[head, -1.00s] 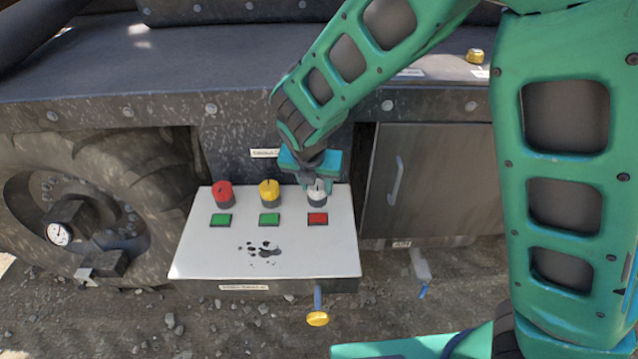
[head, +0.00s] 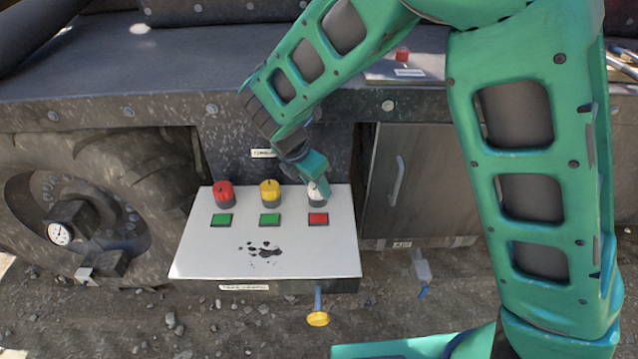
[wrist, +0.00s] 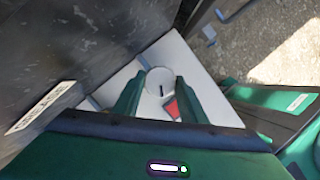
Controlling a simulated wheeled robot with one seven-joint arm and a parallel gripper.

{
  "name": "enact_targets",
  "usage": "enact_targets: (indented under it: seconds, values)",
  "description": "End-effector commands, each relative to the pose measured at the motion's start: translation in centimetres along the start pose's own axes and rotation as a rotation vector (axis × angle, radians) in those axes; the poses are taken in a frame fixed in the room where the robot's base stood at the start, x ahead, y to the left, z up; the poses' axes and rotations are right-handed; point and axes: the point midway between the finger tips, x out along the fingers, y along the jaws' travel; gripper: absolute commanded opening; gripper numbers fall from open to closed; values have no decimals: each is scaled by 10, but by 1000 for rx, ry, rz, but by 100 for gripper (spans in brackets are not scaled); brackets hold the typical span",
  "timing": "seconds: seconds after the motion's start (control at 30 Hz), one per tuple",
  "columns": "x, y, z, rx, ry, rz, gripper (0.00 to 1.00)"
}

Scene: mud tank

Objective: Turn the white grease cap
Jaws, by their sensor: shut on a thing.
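The white grease cap (head: 317,194) is the rightmost of three caps on a white panel (head: 205,255). A red square marker (head: 318,219) lies just in front of it. In the wrist view the cap (wrist: 158,80) shows a dark line on its top and sits between the two fingertips. My gripper (head: 319,182) is shut on the white cap from above, and its fingers hide part of the cap in the head view. A red cap (head: 223,193) and a yellow cap (head: 269,192) stand to the left, each behind a green marker.
A yellow-ended handle (head: 318,318) sticks out below the panel's front. A cabinet door (head: 418,180) with a handle stands to the right. A large tyre with a gauge (head: 60,233) is at the left. Dark splatter marks the panel's middle.

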Motion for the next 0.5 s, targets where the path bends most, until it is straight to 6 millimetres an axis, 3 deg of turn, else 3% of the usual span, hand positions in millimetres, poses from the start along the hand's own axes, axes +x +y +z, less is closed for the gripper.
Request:
enact_targets:
  seconds: [0.5]
  values:
    - [0, 3, 0, 234, 1, -94, 15]
